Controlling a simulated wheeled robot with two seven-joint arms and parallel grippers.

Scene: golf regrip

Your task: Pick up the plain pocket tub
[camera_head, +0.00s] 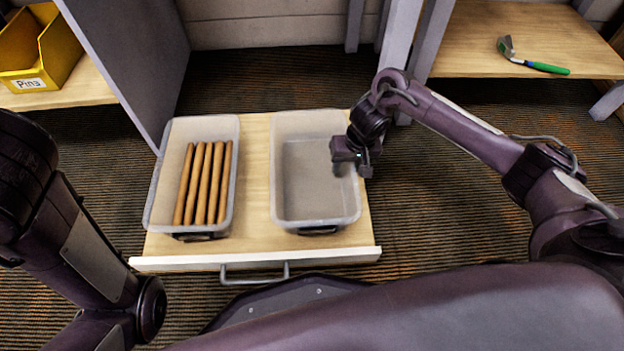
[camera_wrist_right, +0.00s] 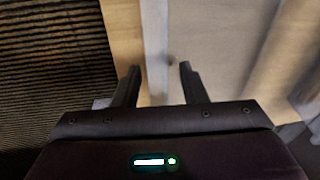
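Two translucent tubs stand side by side in a pulled-out wooden drawer. The right tub (camera_head: 291,211) looks empty. The left tub (camera_head: 161,186) holds several long brown rods (camera_head: 203,182). I cannot tell from any marking which is the plain pocket tub. My right gripper (camera_head: 354,168) is at the right wall of the empty tub and hides part of its rim. In the right wrist view my gripper (camera_wrist_right: 159,78) has its fingers apart, with the pale tub wall (camera_wrist_right: 156,40) running between them; contact cannot be told. My left gripper is out of view.
The drawer (camera_head: 255,251) has a metal handle (camera_head: 254,280) in front. A bare strip of wood separates the tubs. A yellow bin (camera_head: 58,50) stands on a shelf at upper left.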

